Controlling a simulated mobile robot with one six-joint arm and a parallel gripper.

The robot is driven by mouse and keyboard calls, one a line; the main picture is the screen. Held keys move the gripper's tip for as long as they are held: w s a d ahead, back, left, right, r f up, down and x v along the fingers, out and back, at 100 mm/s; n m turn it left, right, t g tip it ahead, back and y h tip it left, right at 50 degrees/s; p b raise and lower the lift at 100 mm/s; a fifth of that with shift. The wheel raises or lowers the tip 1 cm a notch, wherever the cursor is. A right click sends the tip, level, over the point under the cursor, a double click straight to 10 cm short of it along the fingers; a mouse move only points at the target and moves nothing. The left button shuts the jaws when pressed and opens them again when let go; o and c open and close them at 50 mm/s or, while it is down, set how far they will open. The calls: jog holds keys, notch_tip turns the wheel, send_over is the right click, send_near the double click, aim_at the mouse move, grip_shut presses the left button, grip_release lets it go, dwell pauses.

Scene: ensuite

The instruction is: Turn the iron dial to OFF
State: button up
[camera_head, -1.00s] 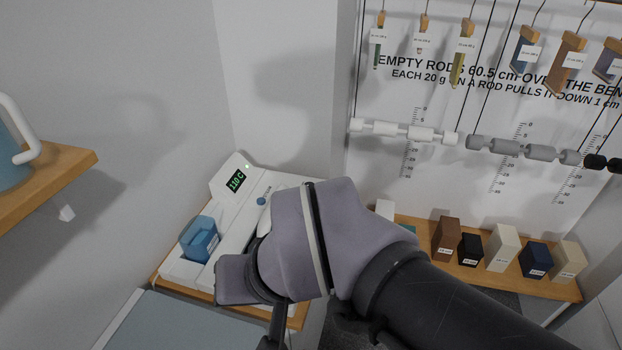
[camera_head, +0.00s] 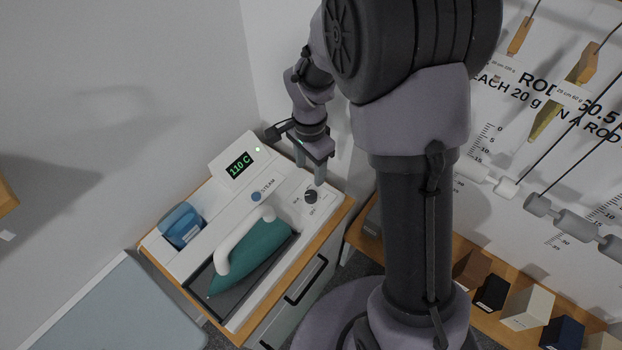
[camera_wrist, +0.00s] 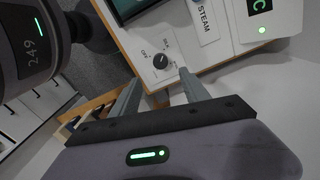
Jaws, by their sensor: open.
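The black iron dial (camera_head: 311,196) sits on the white top of the ironing station, with small printed labels around it. It also shows in the wrist view (camera_wrist: 160,61), where I cannot clearly tell which label its pointer faces. My gripper (camera_head: 310,174) points down just behind and above the dial, open and empty. In the wrist view my gripper (camera_wrist: 159,80) has its two fingers apart, one toward each side of the dial; neither clearly touches it. The teal iron (camera_head: 252,255) with a white handle lies on its dark rest in front of the dial.
A display (camera_head: 239,165) reads 110 C, with a green light beside it. A blue container (camera_head: 181,225) is at the station's left. A wall stands close behind. Several blocks (camera_head: 529,307) sit on a right-hand shelf.

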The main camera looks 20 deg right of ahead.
aim_at(311, 194)
notch_tip(311, 194, down, 11)
jog(key=shift+w+d+f+b, duration=0.1)
jog(key=shift+d+f+b, duration=0.05)
jog(key=shift+b, duration=0.85)
jog(key=shift+c, duration=0.4)
grip_shut()
